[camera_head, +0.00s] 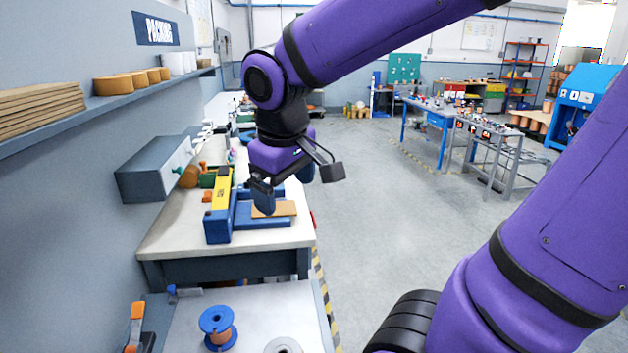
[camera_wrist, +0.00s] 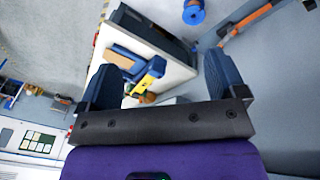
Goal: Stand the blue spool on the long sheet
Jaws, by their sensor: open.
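The blue spool (camera_head: 217,327), with blue flanges and a copper-coloured winding, stands upright on the light near table at the bottom of the head view. It also shows at the top of the wrist view (camera_wrist: 193,13). A flat tan sheet (camera_head: 284,209) lies on a blue fixture on the farther bench; I cannot tell whether it is the long sheet. My gripper (camera_head: 284,188) is above that fixture, apart from the spool, and hides part of the fixture and sheet. In the wrist view my gripper's (camera_wrist: 164,78) two dark blue fingers are spread with nothing between them.
The blue fixture (camera_head: 217,228) with a yellow bar takes up the front of the bench (camera_head: 165,240). A grey ring-shaped part (camera_head: 283,346) is right of the spool, and an orange-handled tool (camera_head: 135,325) is left. A shelf (camera_head: 100,104) runs along the left wall.

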